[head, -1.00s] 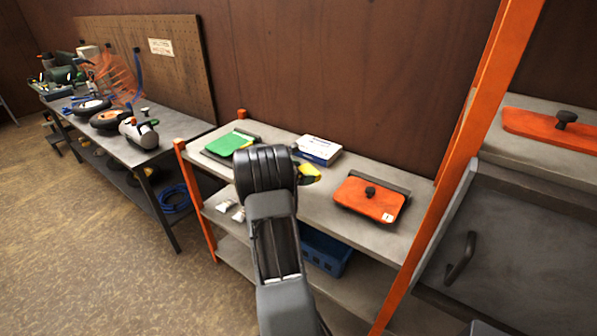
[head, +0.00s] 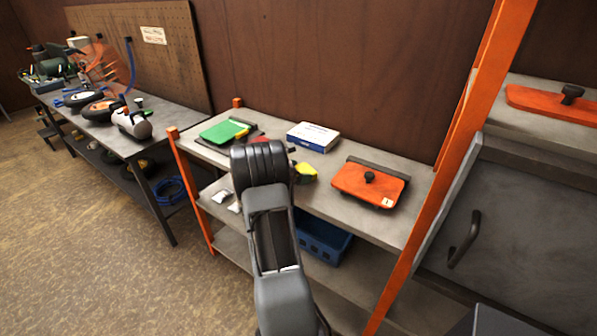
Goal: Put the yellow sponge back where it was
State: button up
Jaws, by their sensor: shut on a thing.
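The yellow sponge (head: 305,170), with a darker green part, shows just right of my dark wrist, over the grey top of the low orange-posted shelf (head: 338,215). My gripper (head: 295,176) is mostly hidden behind my own wrist; only a dark bit shows at the sponge's left side. It is shut on the sponge. Whether the sponge touches the shelf top or hangs a little above it, I cannot tell.
A green plate (head: 222,132) with a yellow piece lies left on the shelf top. A white-blue box (head: 313,137) stands at the back, an orange plate with a black knob (head: 368,186) at right. A blue crate (head: 322,238) sits below. Bare shelf top lies around the sponge.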

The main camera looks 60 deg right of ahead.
jog(key=shift+f+b, duration=0.55)
jog(key=shift+f, duration=0.1)
jog(key=o, duration=0.7)
jog(key=b+v, duration=0.1)
jog(key=v, duration=1.3)
jog(key=shift+b, duration=0.4)
jog(key=shift+s+d+r, duration=0.1)
jog(key=shift+r, duration=0.05)
